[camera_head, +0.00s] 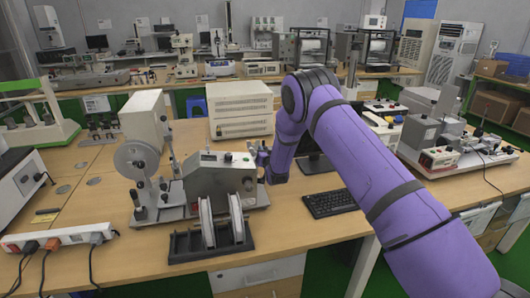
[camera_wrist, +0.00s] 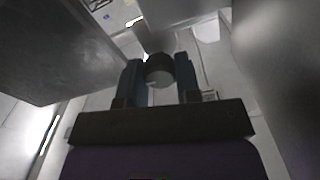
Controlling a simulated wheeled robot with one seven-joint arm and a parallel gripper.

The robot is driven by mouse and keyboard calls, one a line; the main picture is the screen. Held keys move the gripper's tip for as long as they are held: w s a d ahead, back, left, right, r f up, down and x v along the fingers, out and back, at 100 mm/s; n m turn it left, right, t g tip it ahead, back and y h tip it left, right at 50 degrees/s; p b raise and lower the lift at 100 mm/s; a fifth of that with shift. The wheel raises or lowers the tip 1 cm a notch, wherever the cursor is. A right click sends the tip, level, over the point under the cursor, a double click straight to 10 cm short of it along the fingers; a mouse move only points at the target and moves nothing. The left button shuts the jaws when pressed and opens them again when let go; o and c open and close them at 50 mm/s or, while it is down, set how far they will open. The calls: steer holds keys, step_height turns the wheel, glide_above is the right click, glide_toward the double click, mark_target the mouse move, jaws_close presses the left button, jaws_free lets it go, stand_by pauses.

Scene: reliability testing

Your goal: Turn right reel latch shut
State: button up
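The grey machine (camera_head: 218,182) stands on the wooden bench, with black knobs on its front right side. A pale reel wheel (camera_head: 136,160) is at its left. My gripper (camera_head: 262,156) is at the machine's upper right side, at the end of my purple arm; its fingers are too small to make out there. In the wrist view, its two dark fingers (camera_wrist: 160,80) flank a dark round knob with a grey face (camera_wrist: 159,71), with no clear gap on either side. I cannot tell for sure that this knob is the right reel latch.
Two thin discs stand in a black rack (camera_head: 212,244) in front of the machine. A keyboard (camera_head: 330,202) lies to the right. A cream box (camera_head: 240,108) is behind. A power strip (camera_head: 58,238) with cables is at the front left.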

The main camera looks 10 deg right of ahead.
steer(key=shift+c, duration=0.5)
steer(key=shift+n, duration=0.3)
steer(key=n, duration=0.2)
steer(key=shift+n, duration=0.4)
steer(key=n, duration=0.5)
steer(key=shift+a, duration=0.1)
steer(key=shift+f+n, duration=0.1)
steer(key=shift+n, duration=4.6)
